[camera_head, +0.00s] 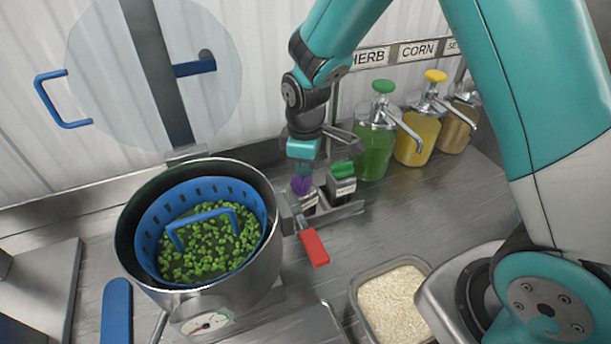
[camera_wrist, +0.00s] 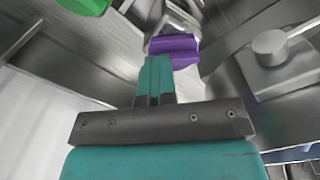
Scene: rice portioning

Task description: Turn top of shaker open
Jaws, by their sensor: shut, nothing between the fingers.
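Two shakers stand side by side in a small metal rack by the back wall. One has a purple top (camera_head: 301,185); the other has a green top (camera_head: 342,169) and a dark body (camera_head: 342,187) with a label. My gripper (camera_head: 302,160) points down just above the purple top. In the wrist view my gripper's teal fingers (camera_wrist: 155,75) are together and empty, with the purple top (camera_wrist: 175,48) just beyond their tips. I cannot tell whether they touch it. The green top (camera_wrist: 85,5) shows at the upper left. The purple shaker's body is partly hidden.
Pump bottles (camera_head: 375,150) stand to the right. A rice container (camera_head: 428,268) sits in front. Some counter between is clear.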

